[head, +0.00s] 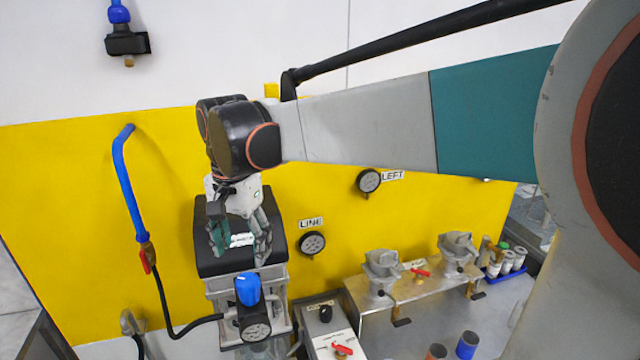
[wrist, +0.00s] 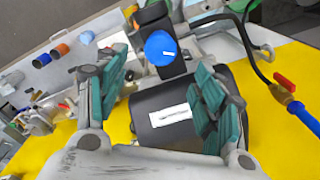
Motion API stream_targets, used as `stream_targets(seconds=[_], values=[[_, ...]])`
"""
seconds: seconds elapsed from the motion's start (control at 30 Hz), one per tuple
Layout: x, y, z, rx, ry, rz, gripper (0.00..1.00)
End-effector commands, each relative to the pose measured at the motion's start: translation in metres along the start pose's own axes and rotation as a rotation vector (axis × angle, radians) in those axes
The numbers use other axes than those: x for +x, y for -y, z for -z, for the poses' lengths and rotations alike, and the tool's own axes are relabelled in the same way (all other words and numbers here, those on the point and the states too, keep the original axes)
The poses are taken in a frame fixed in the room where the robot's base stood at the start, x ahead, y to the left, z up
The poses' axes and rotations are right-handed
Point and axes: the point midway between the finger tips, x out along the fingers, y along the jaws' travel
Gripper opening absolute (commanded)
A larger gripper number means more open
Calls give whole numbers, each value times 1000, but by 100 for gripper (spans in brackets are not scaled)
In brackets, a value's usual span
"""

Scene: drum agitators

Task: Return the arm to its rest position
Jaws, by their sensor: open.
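My arm reaches in from the right of the head view, and my gripper (head: 240,250) hangs at its end, pointing down. The gripper is over a black-topped unit (head: 212,262) that carries a white label and a blue knob (head: 247,289) on its front. In the wrist view my gripper (wrist: 165,95) has its two teal-padded fingers spread wide. The black housing (wrist: 150,128) and the blue knob (wrist: 161,48) show between and beyond the fingers. Nothing is held. From these views I cannot tell whether the fingers touch the housing.
A blue hose (head: 126,185) with a red-handled valve hangs left of the unit. Gauges marked LINE (head: 312,243) and LEFT (head: 369,181) are on the yellow wall. A metal bench (head: 400,285) with two clamp-like fittings and a blue tray (head: 505,272) of small bottles stand to the right.

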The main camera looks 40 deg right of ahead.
Motion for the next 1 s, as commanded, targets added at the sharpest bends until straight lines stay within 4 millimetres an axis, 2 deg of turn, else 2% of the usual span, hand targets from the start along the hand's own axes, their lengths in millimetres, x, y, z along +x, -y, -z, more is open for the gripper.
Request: stream_targets(seconds=[0.27,0.5,0.93,1.0], values=[[3,-45,-34,-294,-137,133,63],[19,-80,-61,-572,-306,224,63],[51,-116,-88,-890,-546,272,63],[65,-115,-88,-897,-552,272,63]])
